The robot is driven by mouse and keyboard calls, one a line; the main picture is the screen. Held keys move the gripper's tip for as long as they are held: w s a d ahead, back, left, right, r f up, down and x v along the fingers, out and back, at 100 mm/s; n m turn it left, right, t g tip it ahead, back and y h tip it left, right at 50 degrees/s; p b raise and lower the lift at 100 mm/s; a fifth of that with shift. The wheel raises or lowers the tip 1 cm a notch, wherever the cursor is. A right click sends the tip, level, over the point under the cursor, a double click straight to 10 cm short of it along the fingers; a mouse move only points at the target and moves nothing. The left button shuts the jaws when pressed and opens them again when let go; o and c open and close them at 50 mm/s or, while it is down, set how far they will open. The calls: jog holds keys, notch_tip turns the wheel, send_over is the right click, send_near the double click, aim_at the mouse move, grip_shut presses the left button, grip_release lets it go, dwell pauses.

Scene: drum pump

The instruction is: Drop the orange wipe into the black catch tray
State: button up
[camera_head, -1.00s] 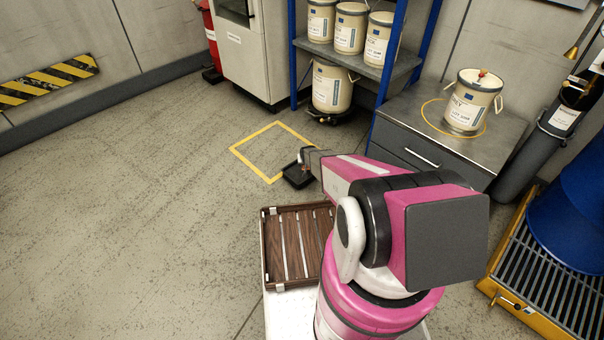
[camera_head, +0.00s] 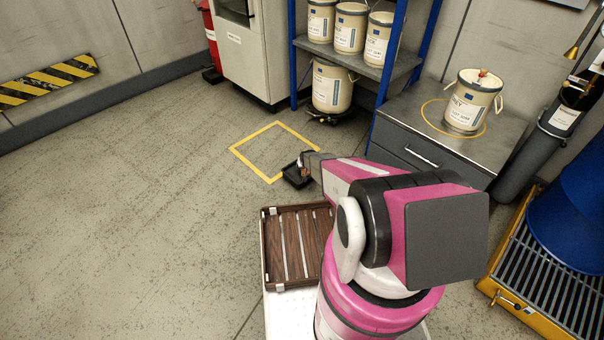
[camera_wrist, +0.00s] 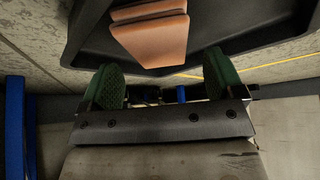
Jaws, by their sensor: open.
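The orange wipe (camera_wrist: 150,36) is a folded, flat block in the upper middle of the wrist view. It shows against the inside of the black catch tray (camera_wrist: 215,36) and looks apart from both fingers. In the head view the tray (camera_head: 293,180) sits on the floor at the near corner of the yellow square, partly hidden by my arm. My gripper (camera_wrist: 163,80) has green finger pads spread wide, with nothing between them. In the head view my gripper (camera_head: 306,160) is over the tray; the wipe cannot be made out clearly there.
A yellow floor outline (camera_head: 262,133) lies beyond the tray. A brown slatted deck (camera_head: 290,245) is on my base. A blue shelf (camera_head: 385,72) with cream pails and a grey cabinet (camera_head: 430,150) stand behind to the right. The floor at left is clear.

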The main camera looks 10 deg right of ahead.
jog(key=v, duration=1)
jog(key=shift+s+r, duration=0.2)
jog(key=shift+r, duration=0.15)
